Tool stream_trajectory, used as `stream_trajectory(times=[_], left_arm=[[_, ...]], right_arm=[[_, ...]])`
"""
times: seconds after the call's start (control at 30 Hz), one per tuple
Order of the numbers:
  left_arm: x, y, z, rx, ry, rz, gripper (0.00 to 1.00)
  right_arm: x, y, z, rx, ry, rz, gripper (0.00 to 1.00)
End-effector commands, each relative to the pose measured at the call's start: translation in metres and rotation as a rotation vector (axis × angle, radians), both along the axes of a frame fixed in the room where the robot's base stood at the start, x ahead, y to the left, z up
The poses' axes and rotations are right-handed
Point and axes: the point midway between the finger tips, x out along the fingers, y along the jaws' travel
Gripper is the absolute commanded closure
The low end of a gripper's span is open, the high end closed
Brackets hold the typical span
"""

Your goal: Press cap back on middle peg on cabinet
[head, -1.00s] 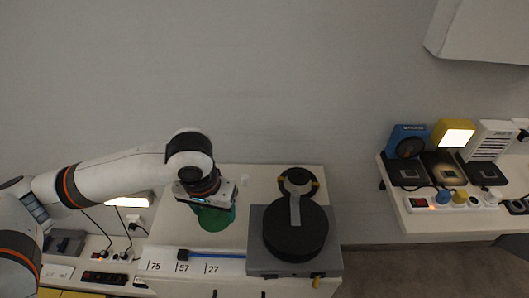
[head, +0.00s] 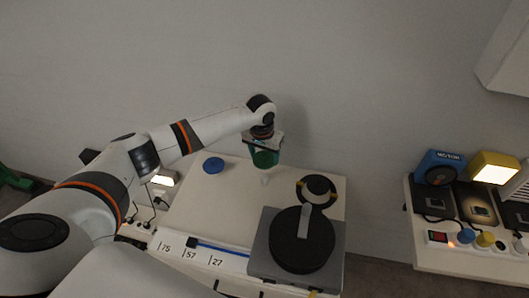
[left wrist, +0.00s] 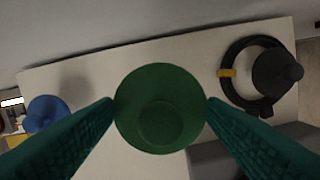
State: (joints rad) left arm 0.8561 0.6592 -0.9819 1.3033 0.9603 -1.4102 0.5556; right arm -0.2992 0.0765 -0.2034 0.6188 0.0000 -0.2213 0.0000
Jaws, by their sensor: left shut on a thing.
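My left gripper (head: 265,144) is shut on a green cap (head: 265,159) and holds it above the white cabinet top (head: 225,205). A short pale peg (head: 265,179) shows just below the cap in the head view; I cannot tell whether they touch. In the left wrist view, the green cap (left wrist: 160,108) sits between the two fingertips, and the peg is hidden behind it. A blue cap (head: 213,165) sits to the left on the cabinet, also seen in the left wrist view (left wrist: 48,113). My right gripper is not in view.
A dark knob (head: 318,185) with a black ring around it stands right of the peg. In front is a grey box (head: 262,262) with a large black disc (head: 299,240). A blue rod (head: 220,247) lies at the numbered front edge. A shelf (head: 440,248) with devices is at right.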

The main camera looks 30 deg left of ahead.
Motion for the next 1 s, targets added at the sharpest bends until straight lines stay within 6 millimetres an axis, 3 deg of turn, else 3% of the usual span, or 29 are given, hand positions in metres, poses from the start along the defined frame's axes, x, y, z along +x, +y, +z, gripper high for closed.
stream_trajectory(times=[0.1,0.6,1.0], left_arm=[[0.0,0.0,-0.007,0.0,0.0,0.0,0.6],[0.0,0.0,-0.043,0.001,-0.001,0.001,0.6],[0.0,0.0,-0.06,0.0,0.0,0.001,0.6]], right_arm=[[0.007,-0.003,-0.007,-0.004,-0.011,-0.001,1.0],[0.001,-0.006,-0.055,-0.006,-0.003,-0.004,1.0],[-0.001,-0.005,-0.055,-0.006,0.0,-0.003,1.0]])
